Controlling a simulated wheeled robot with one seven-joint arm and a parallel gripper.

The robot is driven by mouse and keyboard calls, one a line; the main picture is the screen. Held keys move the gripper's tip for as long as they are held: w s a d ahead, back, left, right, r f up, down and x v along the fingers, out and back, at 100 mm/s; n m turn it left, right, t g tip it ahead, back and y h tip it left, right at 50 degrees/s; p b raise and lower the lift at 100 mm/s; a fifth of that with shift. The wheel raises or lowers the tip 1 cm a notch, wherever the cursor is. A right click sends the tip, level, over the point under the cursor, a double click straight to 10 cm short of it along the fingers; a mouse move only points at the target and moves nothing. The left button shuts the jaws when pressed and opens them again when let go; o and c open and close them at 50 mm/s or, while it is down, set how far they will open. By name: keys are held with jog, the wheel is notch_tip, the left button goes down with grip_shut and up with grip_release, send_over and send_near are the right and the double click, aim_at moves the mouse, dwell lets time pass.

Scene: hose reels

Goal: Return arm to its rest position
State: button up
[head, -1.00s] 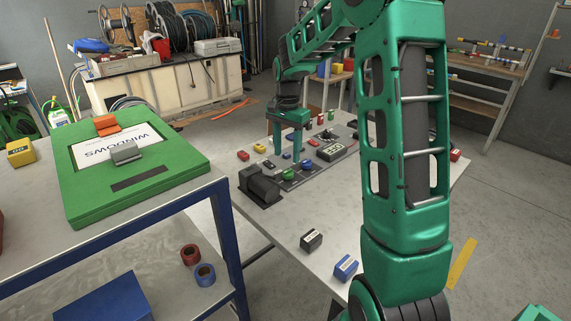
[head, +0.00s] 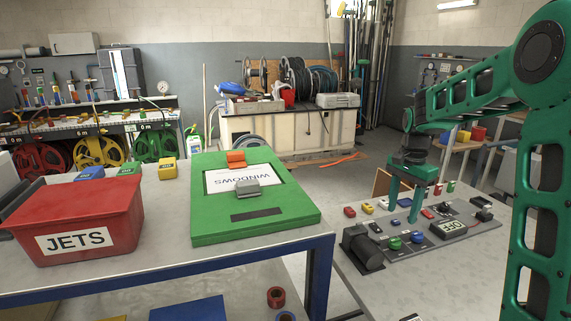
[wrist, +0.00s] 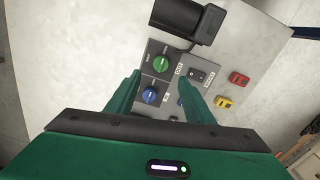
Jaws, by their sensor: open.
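My green arm reaches in from the right of the head view, over the table on the right. My gripper (head: 404,204) points down above a control panel (head: 472,224) on that table, and its fingers are apart with nothing seen between them. In the wrist view my gripper (wrist: 158,86) is open over the panel. A green knob (wrist: 160,64) and a blue knob (wrist: 150,95) show between or beside the fingers. Whether the fingertips touch the panel cannot be told.
A black motor-like block (head: 362,248) sits at the panel's left. The nearer table holds a red JETS bin (head: 120,205) and a green WINDOWS case (head: 275,228). Several small coloured blocks lie behind the panel. Hose reels (head: 95,150) stand at the back left.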

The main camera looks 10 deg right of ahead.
jog(key=s+d+r+n, duration=0.1)
jog(key=s+r+n, duration=0.1)
jog(key=s, duration=0.8)
jog(key=s+r+n, duration=0.1)
jog(key=s+n, duration=0.1)
jog(key=s, duration=0.8)
jog(key=s+a+f+n, duration=0.2)
jog(key=s+f+n, duration=0.1)
jog(key=s, duration=1.2)
jog(key=shift+s+a+f, duration=0.2)
jog(key=shift+s+f, duration=0.2)
jog(key=shift+w+f, duration=0.25)
jog(key=shift+w, duration=0.35)
